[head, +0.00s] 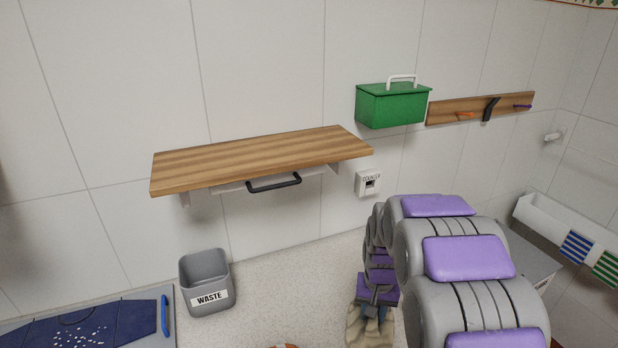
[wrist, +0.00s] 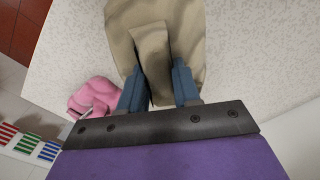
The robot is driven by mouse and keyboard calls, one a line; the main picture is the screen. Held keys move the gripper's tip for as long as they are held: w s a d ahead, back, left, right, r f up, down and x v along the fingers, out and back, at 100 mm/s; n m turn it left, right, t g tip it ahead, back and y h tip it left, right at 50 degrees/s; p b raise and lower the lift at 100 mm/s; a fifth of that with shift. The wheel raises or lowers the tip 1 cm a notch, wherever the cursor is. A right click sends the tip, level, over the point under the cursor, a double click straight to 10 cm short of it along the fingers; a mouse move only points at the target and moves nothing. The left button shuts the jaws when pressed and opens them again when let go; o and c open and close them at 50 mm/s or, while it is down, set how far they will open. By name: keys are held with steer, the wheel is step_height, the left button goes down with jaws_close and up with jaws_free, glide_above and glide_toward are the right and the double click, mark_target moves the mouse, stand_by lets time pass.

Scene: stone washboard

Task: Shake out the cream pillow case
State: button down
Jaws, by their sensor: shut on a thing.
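The cream pillow case (wrist: 190,25) is crumpled and fills the upper middle of the wrist view. My gripper (wrist: 160,85) is shut on a fold of it, with a blue finger on each side of the cloth. In the head view the cream cloth (head: 370,328) shows at the bottom edge, below my gripper (head: 374,298), over the speckled pale surface. Its lower part is cut off by the frame. I cannot tell whether the cloth touches the surface.
A pink item (wrist: 95,97) lies left of my gripper in the wrist view. A grey waste bin (head: 207,283) stands left on the speckled counter (head: 290,290). A wooden shelf (head: 260,160) and green box (head: 393,105) are on the wall.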

steer(key=w, duration=0.1)
steer(key=w+a+r+n, duration=0.1)
steer(key=n, duration=0.1)
steer(key=shift+w+a+r, duration=0.3)
steer(key=shift+w+r, duration=0.05)
steer(key=shift+w, duration=0.05)
step_height(320, 180, up, 8)
steer(key=f, duration=0.5)
steer(key=s+f, duration=0.1)
steer(key=f, duration=0.2)
steer(key=shift+f, duration=0.3)
steer(key=shift+w+f, duration=0.65)
step_height(320, 180, up, 10)
steer(key=f, duration=0.3)
steer(key=s+f, duration=0.1)
steer(key=f, duration=0.3)
steer(key=shift+s+f, duration=0.15)
steer(key=shift+s, duration=0.05)
steer(key=shift+w+f, duration=0.3)
steer(key=shift+f, duration=0.3)
steer(key=shift+w+f, duration=0.25)
steer(key=shift+f, duration=0.3)
steer(key=shift+s+r, duration=0.15)
steer(key=shift+s, duration=0.05)
steer(key=shift+w+f, duration=0.2)
steer(key=shift+w, duration=0.05)
steer(key=shift+s, duration=0.1)
